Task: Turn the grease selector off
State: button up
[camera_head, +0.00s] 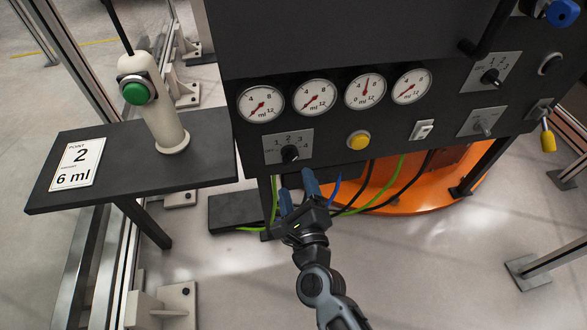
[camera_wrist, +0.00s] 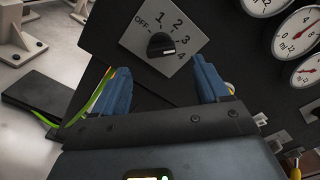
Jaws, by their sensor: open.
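A selector with a black knob (camera_head: 289,153) on a light plate marked OFF, 1, 2, 3, 4 sits at the lower left of the dark panel, below the gauges. In the wrist view the knob (camera_wrist: 160,45) has a white mark toward its lower right, on the side of the 4, away from OFF. My gripper (camera_head: 295,182) is open and empty, just below and in front of this selector. In the wrist view the blue fingers of my gripper (camera_wrist: 164,82) stand apart on either side below the knob, not touching it.
Several gauges (camera_head: 315,97) line the panel, with a yellow button (camera_head: 358,140) right of the selector. Another numbered selector (camera_head: 490,75) is at upper right. A shelf (camera_head: 210,157) at left bears a green-buttoned dispenser (camera_head: 160,110) and a "2, 6 ml" card (camera_head: 77,165). Cables hang beneath.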

aim_at(290, 161)
jog(key=b+x, duration=0.1)
jog(key=x, duration=0.6)
jog(key=shift+w+a+b, duration=0.1)
jog(key=shift+w+b, duration=0.2)
jog(key=shift+b, duration=0.05)
jog(key=c, duration=1.1)
